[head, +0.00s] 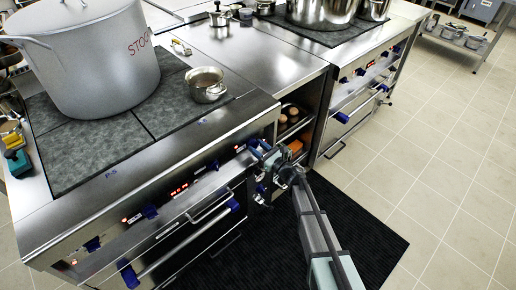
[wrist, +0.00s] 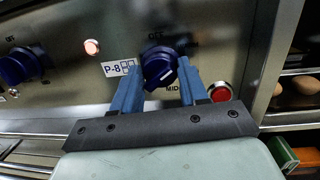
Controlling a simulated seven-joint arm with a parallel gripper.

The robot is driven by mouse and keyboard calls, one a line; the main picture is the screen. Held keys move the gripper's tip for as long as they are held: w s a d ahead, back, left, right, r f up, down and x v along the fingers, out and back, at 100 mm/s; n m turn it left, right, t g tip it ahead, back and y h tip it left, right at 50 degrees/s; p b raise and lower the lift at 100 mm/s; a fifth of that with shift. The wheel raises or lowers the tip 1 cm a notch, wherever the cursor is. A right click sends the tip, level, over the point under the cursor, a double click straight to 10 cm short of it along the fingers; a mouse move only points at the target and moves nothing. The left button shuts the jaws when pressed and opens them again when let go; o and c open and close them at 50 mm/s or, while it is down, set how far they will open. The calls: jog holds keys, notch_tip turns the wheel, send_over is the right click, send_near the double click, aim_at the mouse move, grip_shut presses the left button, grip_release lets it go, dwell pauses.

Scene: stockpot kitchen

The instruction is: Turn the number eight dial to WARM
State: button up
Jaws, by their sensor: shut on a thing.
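The number eight dial (wrist: 160,68) is a dark blue round knob on the steel front panel, beside a white P-8 label (wrist: 120,68). In the wrist view my gripper (wrist: 159,76) has its two blue fingers on either side of this dial, shut on it. OFF is printed above the dial and MID at its lower right. A pale mark shows on the dial face; I cannot read WARM. In the head view my gripper (head: 264,153) is at the right end of the panel and mostly hides the dial.
Another blue dial (wrist: 18,66) is to the left. A red button (wrist: 221,92) sits just right of my gripper. A large stockpot (head: 90,60) and a small pot (head: 206,84) stand on the cooktop. An oven handle (head: 190,245) runs below the panel. A black mat (head: 360,235) covers the floor.

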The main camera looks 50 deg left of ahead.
dwell(0.3)
jog(key=o, duration=1)
jog(key=shift+o, duration=0.2)
jog(key=shift+d, duration=0.1)
jog(key=w+d+f, duration=0.1)
jog(key=d, duration=1.2)
jog(key=shift+d+f, duration=0.25)
